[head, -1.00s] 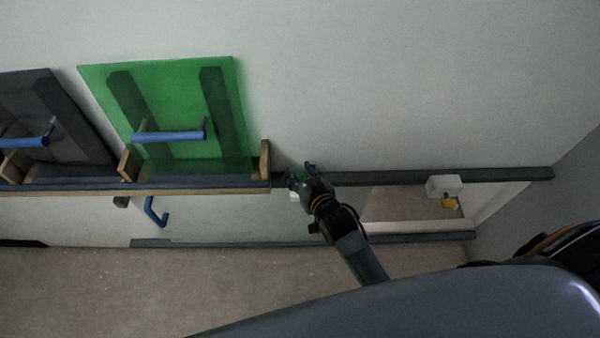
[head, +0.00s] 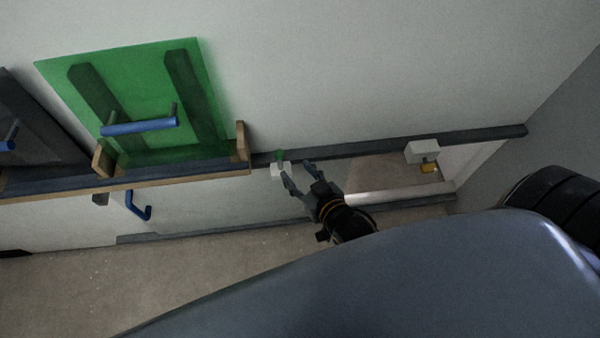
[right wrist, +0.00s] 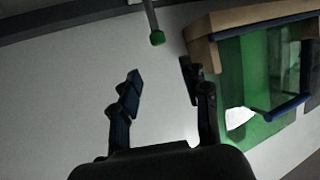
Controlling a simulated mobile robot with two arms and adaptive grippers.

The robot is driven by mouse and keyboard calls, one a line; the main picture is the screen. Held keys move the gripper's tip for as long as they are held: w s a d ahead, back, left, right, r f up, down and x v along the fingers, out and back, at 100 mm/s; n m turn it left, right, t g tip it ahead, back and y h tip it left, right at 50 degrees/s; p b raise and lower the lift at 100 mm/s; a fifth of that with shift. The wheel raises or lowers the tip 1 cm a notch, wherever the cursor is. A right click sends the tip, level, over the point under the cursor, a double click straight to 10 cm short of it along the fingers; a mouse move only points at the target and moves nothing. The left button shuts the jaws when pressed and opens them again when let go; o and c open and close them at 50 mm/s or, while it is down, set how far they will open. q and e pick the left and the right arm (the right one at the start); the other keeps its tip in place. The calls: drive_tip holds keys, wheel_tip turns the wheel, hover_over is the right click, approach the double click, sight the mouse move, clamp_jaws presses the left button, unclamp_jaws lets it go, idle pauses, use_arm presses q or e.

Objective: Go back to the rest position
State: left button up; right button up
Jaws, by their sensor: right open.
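My right gripper (head: 298,172) is open and empty in the head view, in front of the lower wall just below the dark rail. Its two fingers also show apart in the right wrist view (right wrist: 160,88). My left gripper is not in view.
A green panel (head: 140,105) with a blue handle (head: 139,127) stands in a wooden-edged rack at left, beside a dark panel (head: 35,130). A blue hook (head: 137,207) hangs below. A white block (head: 422,151) with a yellow part (head: 430,168) is at right, near an opening in the wall.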

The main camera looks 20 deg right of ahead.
drive_tip(key=shift+s, duration=0.15)
idle(0.4)
drive_tip(key=s+d+f+n+g, duration=0.1)
drive_tip(key=s+f+g, duration=0.4)
drive_tip(key=f, duration=1)
drive_tip(key=s+f+g, duration=0.2)
drive_tip(key=s+f, duration=0.6)
drive_tip(key=f, duration=0.6)
drive_tip(key=s+d+f+g, duration=0.2)
drive_tip(key=s+f, duration=0.4)
drive_tip(key=s, duration=0.3)
drive_tip(key=s+d+f+g+h, duration=0.1)
drive_tip(key=s+d+f+g, duration=0.2)
drive_tip(key=s+f, duration=0.4)
drive_tip(key=s+d, duration=0.1)
drive_tip(key=s, duration=0.2)
drive_tip(key=shift+s+d+g, duration=0.2)
drive_tip(key=shift+s+g, duration=0.05)
drive_tip(key=shift+g, duration=0.05)
